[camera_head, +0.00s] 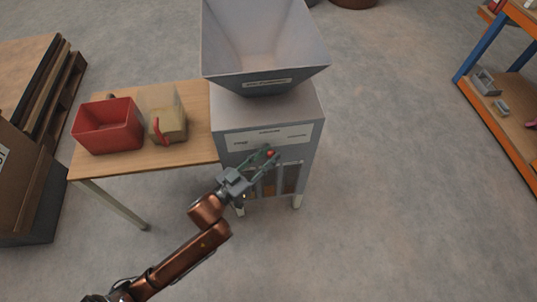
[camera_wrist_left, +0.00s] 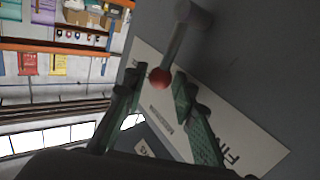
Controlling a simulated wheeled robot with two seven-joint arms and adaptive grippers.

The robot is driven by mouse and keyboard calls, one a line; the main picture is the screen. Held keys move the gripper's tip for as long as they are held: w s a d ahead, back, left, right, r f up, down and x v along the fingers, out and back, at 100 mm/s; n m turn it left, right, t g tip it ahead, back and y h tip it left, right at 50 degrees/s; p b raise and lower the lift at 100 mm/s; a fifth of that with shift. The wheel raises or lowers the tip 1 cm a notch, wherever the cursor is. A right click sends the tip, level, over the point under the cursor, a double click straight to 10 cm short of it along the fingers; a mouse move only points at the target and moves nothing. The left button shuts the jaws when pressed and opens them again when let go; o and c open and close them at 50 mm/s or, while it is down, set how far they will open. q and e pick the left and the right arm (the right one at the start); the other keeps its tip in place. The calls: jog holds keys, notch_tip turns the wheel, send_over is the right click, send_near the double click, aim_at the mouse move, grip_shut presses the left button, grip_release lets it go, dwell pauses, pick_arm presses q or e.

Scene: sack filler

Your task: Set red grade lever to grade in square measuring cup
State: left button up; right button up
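The red-knobbed grade lever (camera_head: 271,153) is on the front of the grey sack filler (camera_head: 229,115), below a white label plate (camera_head: 250,139) with several words, too small to read here. In the left wrist view, the lever's red ball (camera_wrist_left: 160,78) is between the fingertips of my left gripper (camera_head: 268,156), with gaps visible at its sides. The fingers are open. The plate there shows "FIN", partly cut off. The square measuring cup (camera_head: 166,112) stands on the table, clear-walled with a red handle and pale yellowish contents; grain size cannot be told. My right gripper is not in view.
A red bin (camera_head: 108,126) stands beside the cup on the wooden table (camera_head: 195,137). A large hopper (camera_head: 265,75) tops the filler. Stacked pallets (camera_head: 40,90) are at left and a blue-orange shelf (camera_head: 490,110) at right. The floor right of the filler is clear.

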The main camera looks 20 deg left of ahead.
pick_arm(q)
jog(key=shift+c, duration=0.4)
grip_shut()
